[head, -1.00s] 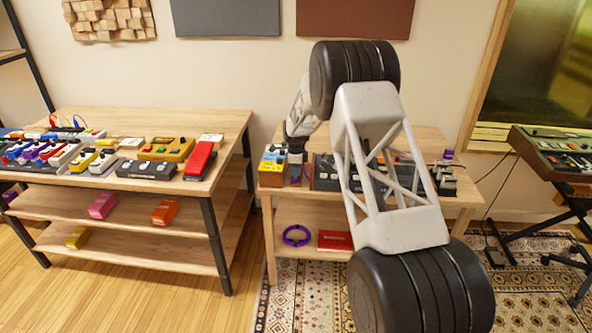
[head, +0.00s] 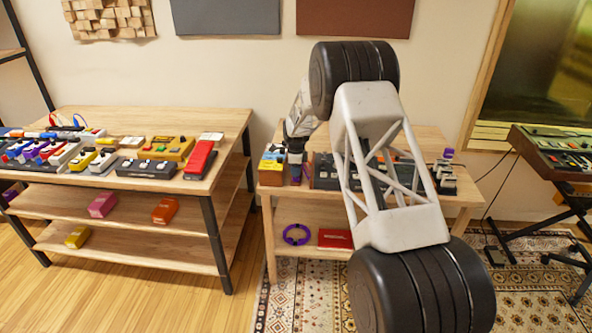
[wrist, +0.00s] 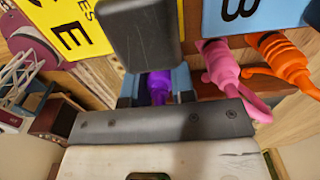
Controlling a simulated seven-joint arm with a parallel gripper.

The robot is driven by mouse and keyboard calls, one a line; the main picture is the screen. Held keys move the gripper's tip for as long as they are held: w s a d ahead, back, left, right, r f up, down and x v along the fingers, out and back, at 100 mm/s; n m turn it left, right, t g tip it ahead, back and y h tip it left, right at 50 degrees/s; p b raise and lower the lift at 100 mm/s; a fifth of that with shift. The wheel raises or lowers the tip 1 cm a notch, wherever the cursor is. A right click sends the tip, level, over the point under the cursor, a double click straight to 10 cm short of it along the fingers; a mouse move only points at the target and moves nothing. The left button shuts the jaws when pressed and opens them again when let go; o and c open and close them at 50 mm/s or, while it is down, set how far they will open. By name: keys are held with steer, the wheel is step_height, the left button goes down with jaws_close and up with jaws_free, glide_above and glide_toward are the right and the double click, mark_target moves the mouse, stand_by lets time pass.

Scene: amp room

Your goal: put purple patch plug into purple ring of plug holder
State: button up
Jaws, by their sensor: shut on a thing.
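The purple patch plug (wrist: 158,88) sits between the bluish pads of my gripper (wrist: 155,84) in the wrist view, and the gripper is shut on it. A dark grey block in front hides the space beyond the plug. A pink plug (wrist: 222,72) and an orange plug (wrist: 282,60) stand to the right, at a reddish-brown strip (wrist: 250,57) that looks like the plug holder. In the head view my gripper (head: 295,156) is low at the left end of the right-hand table. I cannot make out the purple ring, or whether the plug is in it.
A yellow panel (wrist: 68,22) and a blue panel (wrist: 238,12) lie close beyond my gripper. Dark devices (head: 325,172) stand right of it on the table (head: 430,140). A purple coil (head: 297,235) and red box (head: 335,238) are on the shelf below.

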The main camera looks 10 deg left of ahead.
steer(key=o, duration=1.4)
steer(key=shift+r, duration=0.25)
steer(key=shift+r, duration=3.25)
